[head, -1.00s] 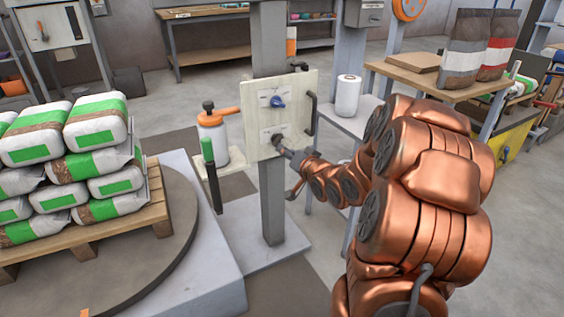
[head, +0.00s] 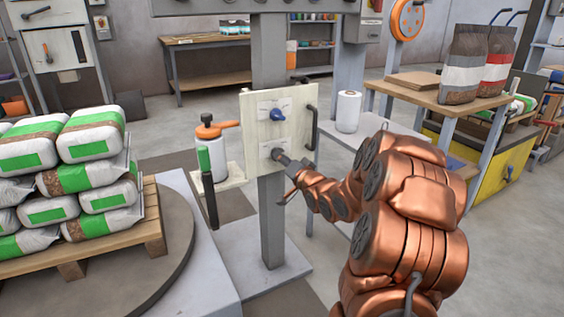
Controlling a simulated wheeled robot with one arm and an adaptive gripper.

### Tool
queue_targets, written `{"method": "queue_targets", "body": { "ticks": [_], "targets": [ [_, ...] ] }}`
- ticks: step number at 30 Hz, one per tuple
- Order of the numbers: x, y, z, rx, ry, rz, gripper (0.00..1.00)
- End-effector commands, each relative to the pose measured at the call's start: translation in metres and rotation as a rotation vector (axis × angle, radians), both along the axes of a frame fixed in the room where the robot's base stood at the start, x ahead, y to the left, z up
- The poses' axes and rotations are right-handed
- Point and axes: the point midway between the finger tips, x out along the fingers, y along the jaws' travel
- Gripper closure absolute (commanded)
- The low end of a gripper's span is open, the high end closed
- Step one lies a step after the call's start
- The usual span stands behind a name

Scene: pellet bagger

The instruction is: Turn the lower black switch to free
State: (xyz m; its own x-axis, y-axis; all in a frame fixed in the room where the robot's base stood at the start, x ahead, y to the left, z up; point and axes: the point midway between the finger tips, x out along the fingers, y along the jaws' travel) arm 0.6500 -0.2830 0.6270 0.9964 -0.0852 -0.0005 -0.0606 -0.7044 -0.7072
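A pale panel (head: 255,122) is mounted on a grey post (head: 271,225). A blue switch (head: 277,115) sits on its upper part, below a small label. A second label (head: 268,149) is on the lower part of the panel. My gripper (head: 278,155) is at the lower part of the panel, right where the lower switch would be. The lower black switch is hidden or cannot be told apart from the dark fingertips. Whether the fingers are shut on it is too small to tell.
Stacked bags (head: 92,135) on a pallet are at far left.

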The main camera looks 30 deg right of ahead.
Motion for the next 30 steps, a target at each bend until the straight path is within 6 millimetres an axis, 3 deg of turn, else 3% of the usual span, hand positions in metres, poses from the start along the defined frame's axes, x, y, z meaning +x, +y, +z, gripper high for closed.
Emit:
{"method": "queue_targets", "body": {
  "ticks": [14,25,30],
  "targets": [
    [0.0103,-0.0009,0.0008,0.000,-0.001,-0.001,0.61],
    [0.0101,-0.0008,0.0008,0.000,-0.001,-0.001,0.99],
    [0.0101,-0.0008,0.0008,0.000,-0.001,-0.001,1.00]
  ]
}}
